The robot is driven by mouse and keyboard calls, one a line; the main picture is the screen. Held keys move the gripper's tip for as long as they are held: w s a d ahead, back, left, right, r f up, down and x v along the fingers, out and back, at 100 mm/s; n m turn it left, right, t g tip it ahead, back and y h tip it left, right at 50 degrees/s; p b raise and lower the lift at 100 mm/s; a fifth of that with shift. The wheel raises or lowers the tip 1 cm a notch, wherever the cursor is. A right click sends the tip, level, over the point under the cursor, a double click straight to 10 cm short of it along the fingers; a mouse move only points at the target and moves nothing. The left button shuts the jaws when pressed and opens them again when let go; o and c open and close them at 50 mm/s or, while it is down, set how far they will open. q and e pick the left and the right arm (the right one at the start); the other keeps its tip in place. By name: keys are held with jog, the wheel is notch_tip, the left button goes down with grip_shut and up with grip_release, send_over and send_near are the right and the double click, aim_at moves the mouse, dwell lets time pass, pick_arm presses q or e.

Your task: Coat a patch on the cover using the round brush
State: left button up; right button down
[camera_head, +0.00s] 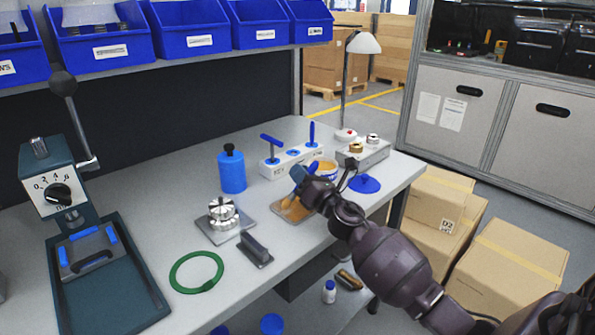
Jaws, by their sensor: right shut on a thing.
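My right gripper (298,184) reaches in from the lower right and is shut on what seems to be the round brush. Only a small tan part of the brush (288,202) shows below the gripper; the rest is hidden. It is over a flat brown piece (300,216) on the bench; I cannot tell whether they touch. A round silver machined part (223,214), perhaps the cover, sits on a grey plate left of the gripper. A yellow pot (328,167) stands just behind the gripper, with a blue lid (364,184) to its right. My left gripper is out of view.
A white holder (275,170) carries blue-handled tools. A blue bottle (232,172), green ring (196,272), dark block (256,249) and press (105,277) stand on the bench (170,205). A lamp (362,43) stands at the back right. Cartons (510,268) are beyond the bench's right edge.

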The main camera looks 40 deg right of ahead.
jog(key=shift+s+d, duration=0.15)
jog(key=shift+s, duration=1.35)
jog(key=shift+w, duration=0.15)
jog(key=shift+w+a+f+b, duration=0.1)
jog(key=shift+w+a+b, duration=0.1)
jog(key=shift+w, duration=1.25)
jog(key=shift+w+a+b, duration=0.1)
jog(key=shift+w+a, duration=0.05)
jog(key=shift+w, duration=1.25)
jog(key=shift+s+d, duration=0.15)
jog(key=shift+s, duration=1.05)
jog(key=shift+s+d+p, duration=0.2)
jog(key=shift+s+p, duration=0.35)
jog(key=shift+s, duration=1.25)
